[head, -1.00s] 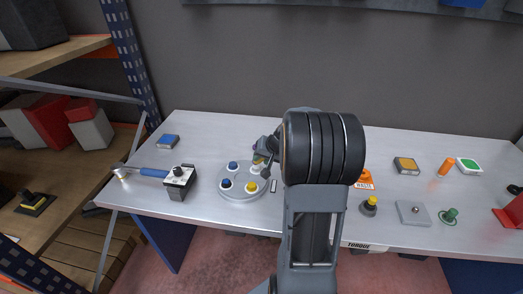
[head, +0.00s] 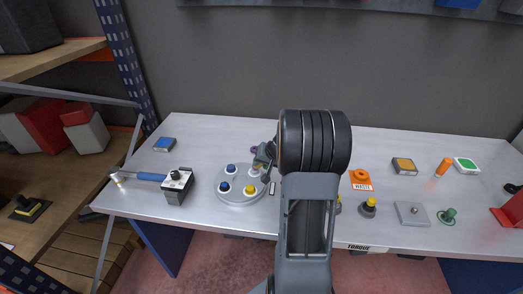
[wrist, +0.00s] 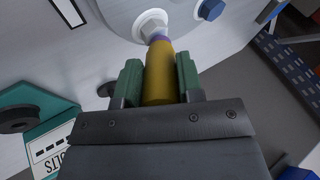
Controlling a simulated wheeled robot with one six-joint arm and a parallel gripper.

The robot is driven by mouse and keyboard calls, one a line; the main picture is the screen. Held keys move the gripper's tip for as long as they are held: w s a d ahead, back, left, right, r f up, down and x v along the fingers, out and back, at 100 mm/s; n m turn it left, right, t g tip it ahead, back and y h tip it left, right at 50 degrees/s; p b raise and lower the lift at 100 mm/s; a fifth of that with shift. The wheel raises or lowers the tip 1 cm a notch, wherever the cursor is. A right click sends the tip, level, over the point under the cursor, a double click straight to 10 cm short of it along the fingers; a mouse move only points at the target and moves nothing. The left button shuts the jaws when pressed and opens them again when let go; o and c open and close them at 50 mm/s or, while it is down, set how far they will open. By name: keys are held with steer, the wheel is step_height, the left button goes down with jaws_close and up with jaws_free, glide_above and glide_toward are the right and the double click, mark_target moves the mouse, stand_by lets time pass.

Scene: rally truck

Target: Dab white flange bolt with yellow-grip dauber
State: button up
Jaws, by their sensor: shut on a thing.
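My gripper (wrist: 160,78) is shut on the yellow-grip dauber (wrist: 160,75), with a green finger pad on each side of the grip. The dauber's narrow purple end points at the white flange bolt (wrist: 150,22). In the wrist view that end overlaps the bolt's edge; I cannot tell whether it touches. In the head view my gripper (head: 265,156) is over the right side of the round grey flange (head: 240,198), and the white bolt there is partly hidden. The flange also bears blue bolts (head: 224,187) and a yellow bolt (head: 249,188).
A box with a black knob (head: 177,187) and a blue-handled wrench (head: 150,176) lie left of the flange. An orange waste holder (head: 360,181), a yellow-and-grey piece (head: 368,207) and a grey plate (head: 412,213) are to the right. The bench behind the flange is mostly clear.

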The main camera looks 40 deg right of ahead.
steer(key=shift+s+a+f+b, duration=0.1)
steer(key=shift+s+a+b, duration=0.25)
steer(key=shift+a, duration=0.25)
step_height(320, 180, up, 8)
steer(key=p, duration=0.4)
steer(key=shift+s+a+p, duration=0.2)
steer(key=shift+s+p, duration=0.15)
steer(key=shift+s, duration=0.05)
